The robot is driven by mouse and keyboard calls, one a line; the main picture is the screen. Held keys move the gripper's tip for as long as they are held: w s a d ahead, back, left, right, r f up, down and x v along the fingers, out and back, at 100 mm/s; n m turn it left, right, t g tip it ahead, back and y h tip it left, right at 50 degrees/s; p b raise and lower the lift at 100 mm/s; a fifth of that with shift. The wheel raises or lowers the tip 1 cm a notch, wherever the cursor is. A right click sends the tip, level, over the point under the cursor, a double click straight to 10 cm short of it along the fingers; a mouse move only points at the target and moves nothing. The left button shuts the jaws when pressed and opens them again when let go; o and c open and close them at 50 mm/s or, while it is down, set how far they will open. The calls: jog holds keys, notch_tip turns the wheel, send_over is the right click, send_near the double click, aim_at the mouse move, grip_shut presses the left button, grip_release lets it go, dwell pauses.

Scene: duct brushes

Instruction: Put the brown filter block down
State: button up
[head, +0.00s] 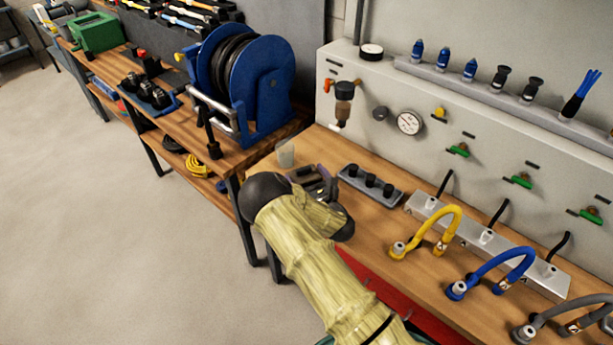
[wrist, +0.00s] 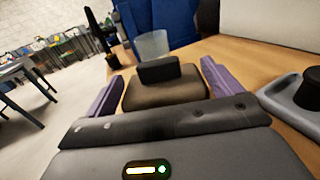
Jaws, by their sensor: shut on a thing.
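The brown filter block (wrist: 165,92) sits between the two purple fingers of my gripper (wrist: 162,88) in the wrist view. It has a brown body and a black raised piece on top. My gripper is shut on it, one finger at each side. In the head view my gripper (head: 318,182) is over the left end of the wooden bench (head: 345,155), partly behind my own arm. I cannot clearly make out the block there. Its underside is hidden, so I cannot tell whether it touches the bench top.
A clear cup (head: 285,154) stands just beyond my gripper; the wrist view shows it behind the block (wrist: 152,45). A grey holder with black knobs (head: 370,185) lies to the right. A blue hose reel (head: 245,80) stands on the left bench. Yellow (head: 430,230) and blue hoses are farther right.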

jog(key=o, duration=0.7)
jog(key=shift+r+p, duration=0.2)
jog(key=shift+p, duration=0.1)
jog(key=b+v, duration=0.2)
jog(key=v, duration=0.9)
jog(key=shift+s+d+f, duration=0.15)
jog(key=shift+s, duration=0.05)
jog(key=shift+s+d, duration=0.1)
jog(key=shift+s, duration=0.15)
